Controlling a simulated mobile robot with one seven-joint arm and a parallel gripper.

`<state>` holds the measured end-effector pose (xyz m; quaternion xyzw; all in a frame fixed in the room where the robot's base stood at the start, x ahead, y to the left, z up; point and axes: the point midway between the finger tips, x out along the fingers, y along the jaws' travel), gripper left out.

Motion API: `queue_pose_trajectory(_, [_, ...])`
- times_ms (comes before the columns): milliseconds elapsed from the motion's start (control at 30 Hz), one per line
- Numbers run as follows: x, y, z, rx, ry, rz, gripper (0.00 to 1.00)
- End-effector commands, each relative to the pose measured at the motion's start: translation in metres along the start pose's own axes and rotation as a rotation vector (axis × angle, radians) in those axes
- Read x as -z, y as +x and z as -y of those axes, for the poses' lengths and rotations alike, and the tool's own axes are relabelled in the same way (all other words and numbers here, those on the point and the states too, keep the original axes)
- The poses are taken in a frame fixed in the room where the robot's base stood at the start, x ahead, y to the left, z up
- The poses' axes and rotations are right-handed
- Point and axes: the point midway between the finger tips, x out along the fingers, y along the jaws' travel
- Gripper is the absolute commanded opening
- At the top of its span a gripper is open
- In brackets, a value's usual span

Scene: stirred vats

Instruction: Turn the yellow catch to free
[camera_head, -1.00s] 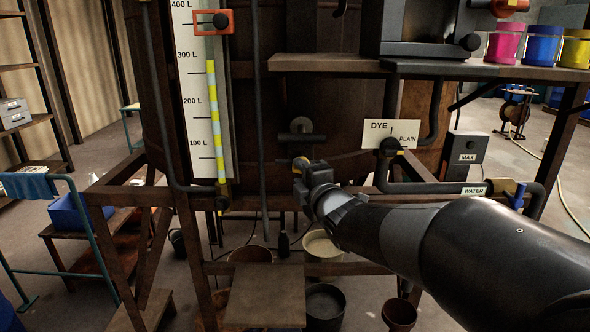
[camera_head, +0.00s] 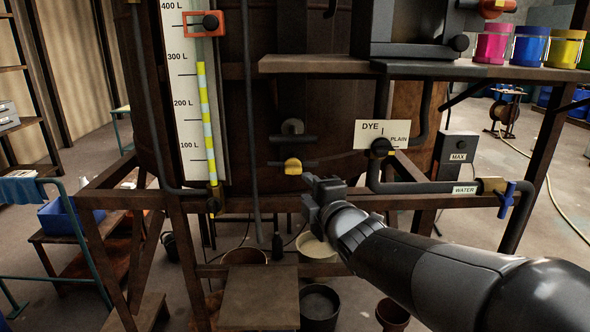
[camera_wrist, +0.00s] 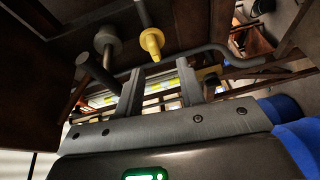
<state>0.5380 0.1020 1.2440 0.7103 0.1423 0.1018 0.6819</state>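The yellow catch (camera_head: 293,166) sticks out from the front of the brown vat, just below a dark handle with a crossbar (camera_head: 292,138). In the wrist view the catch (camera_wrist: 151,41) is a yellow knob on a stem, beyond my fingertips and apart from them. My gripper (camera_head: 313,188) is a little below and to the right of the catch in the head view. In the wrist view its two fingers (camera_wrist: 163,80) stand apart with nothing held between them.
A dye/plain sign (camera_head: 383,134) with a dark knob is to the right. A water pipe with a blue-handled valve (camera_head: 507,198) runs below it. A level gauge (camera_head: 190,100) stands at left. A shelf (camera_head: 420,68) overhangs above right. Wooden frame beams (camera_head: 240,203) cross below the vat.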

Motion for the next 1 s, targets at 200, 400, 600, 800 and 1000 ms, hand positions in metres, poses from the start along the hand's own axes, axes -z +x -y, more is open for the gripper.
queue_pose_trajectory(200, [-0.037,-0.047,0.022,0.161,0.353,0.229,0.35])
queue_pose_trajectory(400, [-0.056,-0.112,0.059,0.305,0.769,0.494,0.35])
queue_pose_trajectory(600, [-0.049,-0.185,0.098,0.422,1.173,0.765,0.35])
queue_pose_trajectory(800, [-0.029,-0.24,0.126,0.504,1.454,0.979,0.35])
queue_pose_trajectory(1000, [-0.018,-0.261,0.135,0.538,1.552,1.066,0.35])
